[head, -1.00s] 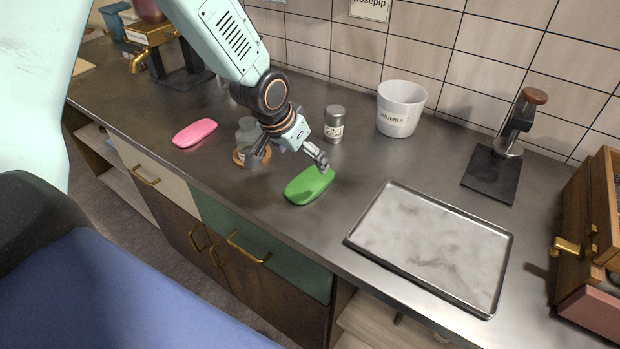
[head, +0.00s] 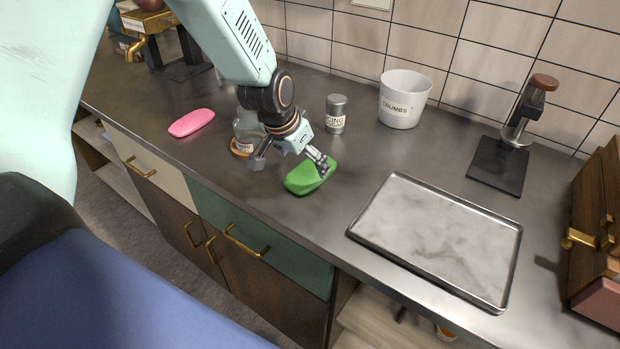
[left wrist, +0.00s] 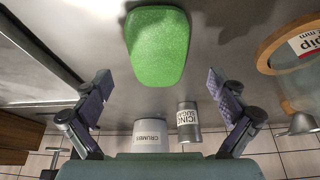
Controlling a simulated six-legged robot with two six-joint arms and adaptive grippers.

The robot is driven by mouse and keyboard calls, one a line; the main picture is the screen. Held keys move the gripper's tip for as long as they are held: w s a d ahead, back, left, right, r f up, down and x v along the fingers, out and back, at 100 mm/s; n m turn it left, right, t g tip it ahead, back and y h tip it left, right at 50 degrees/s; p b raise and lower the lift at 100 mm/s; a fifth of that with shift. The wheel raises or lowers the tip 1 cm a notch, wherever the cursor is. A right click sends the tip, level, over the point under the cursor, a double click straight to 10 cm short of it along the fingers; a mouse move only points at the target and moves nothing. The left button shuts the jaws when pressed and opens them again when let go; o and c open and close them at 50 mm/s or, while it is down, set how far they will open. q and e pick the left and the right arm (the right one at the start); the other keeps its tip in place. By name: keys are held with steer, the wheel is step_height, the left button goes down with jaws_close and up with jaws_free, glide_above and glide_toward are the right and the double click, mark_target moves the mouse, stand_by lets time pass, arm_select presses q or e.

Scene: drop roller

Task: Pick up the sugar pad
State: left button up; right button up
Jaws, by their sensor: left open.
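A green rounded pad (head: 306,180) lies on the steel counter. A pink pad (head: 191,122) lies farther left. No lettering shows on either, so I cannot tell which is called sugar. My left gripper (head: 292,164) is open over the green pad, one finger in front of its far right end and the other to its left. In the left wrist view the green pad (left wrist: 158,45) is beyond the fingertips, roughly between the two open fingers (left wrist: 160,84), with nothing held. Whether a finger touches it cannot be told. My right gripper is not in view.
A glass jar (head: 246,128) stands close behind my left gripper. An icing sugar tin (head: 336,115) and a white crumbs bucket (head: 403,100) stand behind the green pad. A metal tray (head: 435,240) lies to the right. The counter between the pads is clear in front.

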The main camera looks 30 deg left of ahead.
mark_target(310, 171)
arm_select(q)
steer(key=shift+w+d+f+b, duration=0.1)
steer(key=shift+f+b, duration=0.1)
steer(key=shift+f, duration=0.15)
steer(key=shift+d+f+b, duration=0.1)
steer(key=shift+f+b, duration=0.05)
steer(key=shift+f, duration=0.15)
steer(key=shift+w+f+b, duration=0.25)
steer(key=shift+f+b, duration=0.05)
steer(key=shift+f, duration=0.05)
steer(key=shift+w+f+b, duration=0.3)
steer(key=shift+w+f, duration=0.15)
steer(key=shift+f, duration=0.1)
steer(key=shift+s+r, duration=0.25)
steer(key=shift+c, duration=0.4)
steer(key=shift+w+f, duration=0.15)
steer(key=shift+w, duration=0.05)
steer(key=c, duration=0.6)
steer(key=shift+s, duration=0.15)
steer(key=c, duration=0.5)
steer(key=shift+d, duration=0.1)
steer(key=shift+c, duration=1)
